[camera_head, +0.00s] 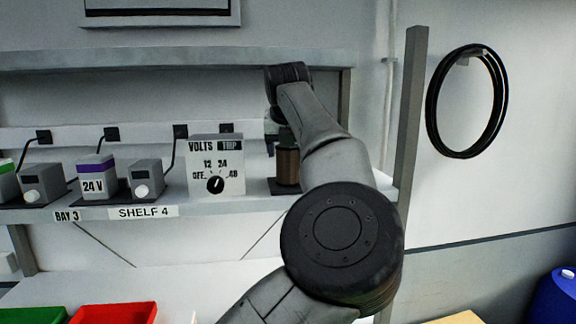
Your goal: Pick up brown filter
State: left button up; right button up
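The brown filter (288,168) is a brown cylinder standing upright on a dark base at the right part of the shelf. My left arm reaches up across the middle of the view. Its wrist bends down above the filter. My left gripper (281,134) is at the filter's top, pointing down. The gripper is small, dark and partly hidden by my forearm, so I cannot tell whether its fingers are apart, or whether they touch the filter. My forearm also covers the filter's right side. My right gripper is not in view.
A white VOLTS/TRIP box (216,165) with a dial stands left of the filter. A purple-topped 24 V block (95,178) and grey units are farther left. The upper shelf (180,60) runs above. A grey post (410,130) stands right. Red (115,314) and green bins sit below.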

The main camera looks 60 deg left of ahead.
pick_arm(q)
jog(key=c, duration=0.6)
jog(key=shift+r, duration=0.2)
